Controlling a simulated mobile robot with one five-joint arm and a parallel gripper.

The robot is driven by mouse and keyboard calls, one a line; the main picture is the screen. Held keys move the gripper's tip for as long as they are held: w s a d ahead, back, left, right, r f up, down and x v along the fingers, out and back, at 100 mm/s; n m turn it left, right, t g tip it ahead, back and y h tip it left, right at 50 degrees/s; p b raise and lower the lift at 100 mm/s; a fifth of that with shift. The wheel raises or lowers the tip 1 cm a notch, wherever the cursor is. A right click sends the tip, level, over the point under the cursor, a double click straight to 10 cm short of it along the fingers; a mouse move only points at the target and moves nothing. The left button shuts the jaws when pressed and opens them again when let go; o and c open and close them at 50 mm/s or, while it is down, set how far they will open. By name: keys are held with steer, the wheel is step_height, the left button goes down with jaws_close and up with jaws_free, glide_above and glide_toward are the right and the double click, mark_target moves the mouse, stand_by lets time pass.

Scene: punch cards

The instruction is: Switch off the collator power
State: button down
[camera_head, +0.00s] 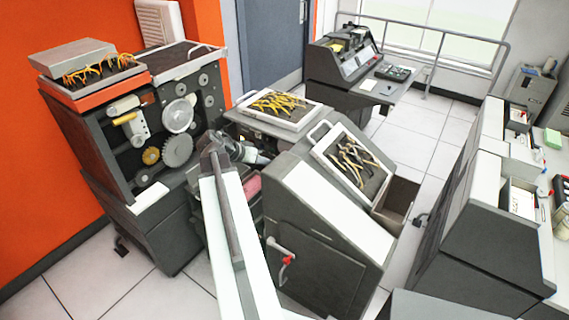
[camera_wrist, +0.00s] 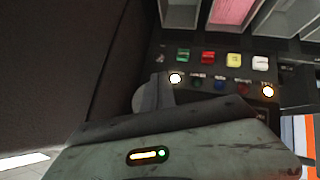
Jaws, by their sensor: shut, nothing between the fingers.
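In the wrist view a dark control panel (camera_wrist: 285,78) carries a row of square buttons: green (camera_wrist: 183,55), red (camera_wrist: 208,57), yellow (camera_wrist: 233,61) and white (camera_wrist: 260,63). Below them is a row of small round lamps; the left end lamp (camera_wrist: 175,78) and right end lamp (camera_wrist: 268,91) glow, and a blue one (camera_wrist: 219,86) and a red one between them look dark. My gripper (camera_wrist: 155,93) is shut and empty, in front of the panel's left end, below the green button. Contact is not clear. I cannot tell which control is the power switch.
In the head view, my arm reaches between the geared machine (camera_head: 165,130) at left and the grey cabinet (camera_head: 325,225) with a wired panel (camera_head: 352,160) on top. Another grey machine (camera_head: 480,220) stands at right. Tiled floor (camera_head: 425,130) is clear behind.

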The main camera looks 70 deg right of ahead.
steer(key=shift+s+d+r, duration=0.1)
steer(key=shift+s+d, duration=0.15)
steer(key=shift+s, duration=0.15)
steer(key=b+x, duration=0.6)
steer(key=x, duration=0.4)
steer(key=shift+b, duration=0.3)
steer(key=shift+s, duration=0.1)
